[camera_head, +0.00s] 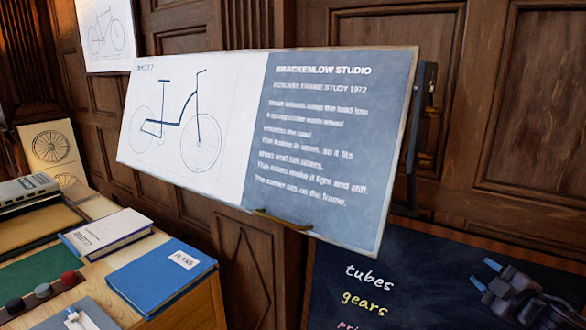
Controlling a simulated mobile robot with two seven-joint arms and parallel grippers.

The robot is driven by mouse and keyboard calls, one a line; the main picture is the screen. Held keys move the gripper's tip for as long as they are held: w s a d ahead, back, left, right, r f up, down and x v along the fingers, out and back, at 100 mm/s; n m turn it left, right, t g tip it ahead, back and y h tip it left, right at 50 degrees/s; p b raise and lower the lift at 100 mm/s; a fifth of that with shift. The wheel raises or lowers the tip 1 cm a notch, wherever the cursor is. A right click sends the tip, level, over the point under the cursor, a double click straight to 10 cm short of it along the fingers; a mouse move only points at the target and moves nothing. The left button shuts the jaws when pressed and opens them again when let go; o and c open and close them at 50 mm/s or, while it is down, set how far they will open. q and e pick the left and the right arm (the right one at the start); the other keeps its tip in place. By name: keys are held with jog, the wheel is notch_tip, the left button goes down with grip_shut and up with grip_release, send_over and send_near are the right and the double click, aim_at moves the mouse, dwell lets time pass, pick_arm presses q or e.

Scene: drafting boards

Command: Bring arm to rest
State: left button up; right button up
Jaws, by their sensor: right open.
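My right gripper (484,274) is at the lower right, dark, with its two fingertips apart and pointing left. It is open with nothing between the fingers. It shows in front of a dark chalkboard (410,268) with the words "tubes" and "gears" on it. I cannot tell how far it is from that board. My left gripper is not in view.
A tilted drafting board (325,140) with a bicycle drawing and blue text panel stands in the middle. At left, a wooden desk (207,305) holds a blue "PLANS" book (160,280), a white book (105,232) and round knobs (42,290). Wood panelling (520,110) stands behind.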

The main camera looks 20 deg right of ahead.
jog(key=s+a+f+m+g, duration=0.25)
jog(key=a+f, duration=0.35)
jog(key=f, duration=0.3)
jog(key=s+a+f+m+g, duration=0.1)
jog(key=s+a+f+m, duration=0.1)
jog(key=s+a+f, duration=0.35)
jog(key=s+a+f+m+g+y, duration=0.1)
jog(key=s+a+f+m, duration=0.1)
jog(key=a+f, duration=0.3)
jog(key=s+a+f+m+y, duration=0.1)
jog(key=a+f, duration=0.4)
jog(key=a, duration=0.8)
jog(key=shift+s+a+f+m+g, duration=0.25)
jog(key=shift+s+a+m+g, duration=0.15)
jog(key=shift+m, duration=0.35)
